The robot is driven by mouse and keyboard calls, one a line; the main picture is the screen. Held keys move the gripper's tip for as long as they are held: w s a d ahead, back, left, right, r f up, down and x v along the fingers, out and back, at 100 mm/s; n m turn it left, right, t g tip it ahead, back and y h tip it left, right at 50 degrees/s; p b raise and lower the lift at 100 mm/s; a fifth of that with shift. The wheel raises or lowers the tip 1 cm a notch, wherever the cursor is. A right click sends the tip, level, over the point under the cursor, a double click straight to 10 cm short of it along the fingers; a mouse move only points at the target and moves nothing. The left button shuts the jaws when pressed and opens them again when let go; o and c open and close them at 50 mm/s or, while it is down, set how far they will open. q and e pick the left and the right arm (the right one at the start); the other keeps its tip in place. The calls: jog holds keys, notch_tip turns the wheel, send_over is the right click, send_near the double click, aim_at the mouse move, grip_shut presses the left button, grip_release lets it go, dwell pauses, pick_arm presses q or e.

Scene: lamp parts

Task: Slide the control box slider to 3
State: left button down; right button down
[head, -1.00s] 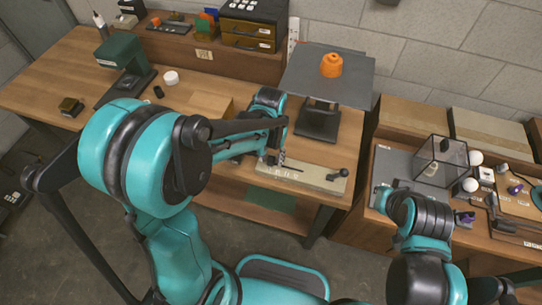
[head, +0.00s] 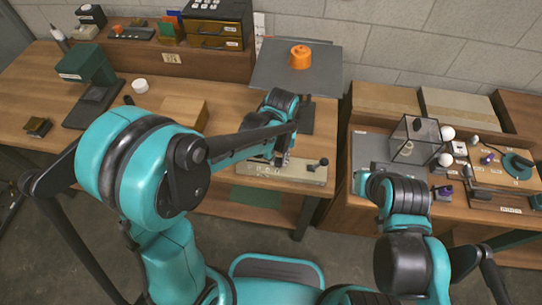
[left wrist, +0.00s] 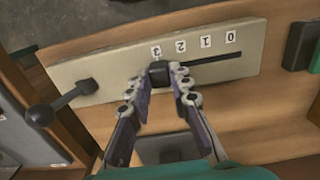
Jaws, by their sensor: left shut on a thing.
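The control box (head: 290,172) is a long pale panel on the front of the wooden bench. In the left wrist view the control box (left wrist: 105,65) has a dark straight slot and the labels 3, 2, 1 and 0, seen upside down. The black slider knob (left wrist: 159,72) sits by the label 3 (left wrist: 156,51), at the left end of the visible slot. My left gripper (left wrist: 161,80) is shut on the knob; in the head view the left gripper (head: 282,160) hides it. My right arm shows at the lower right, but its fingers are not visible.
A black-ended lever (left wrist: 45,115) stands beside the slot on the same box. A dark stand with an orange part (head: 300,57) is behind. A green press-like device (head: 88,68) and wooden block (head: 180,112) are to the left. A transparent box (head: 415,140) stands on the right bench.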

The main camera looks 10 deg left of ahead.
aim_at(280, 160)
pick_arm(q)
jog(key=shift+d, duration=0.15)
jog(key=c, duration=1.4)
grip_release()
jog(key=shift+d, duration=0.1)
jog(key=shift+o, duration=0.2)
jog(key=shift+r, duration=0.1)
notch_tip(280, 160, up, 12)
jog(key=s+a+t, duration=0.7)
jog(key=s+a, duration=0.2)
jog(key=a, duration=0.5)
jog(key=shift+s+a, duration=0.2)
jog(key=shift+s, duration=0.2)
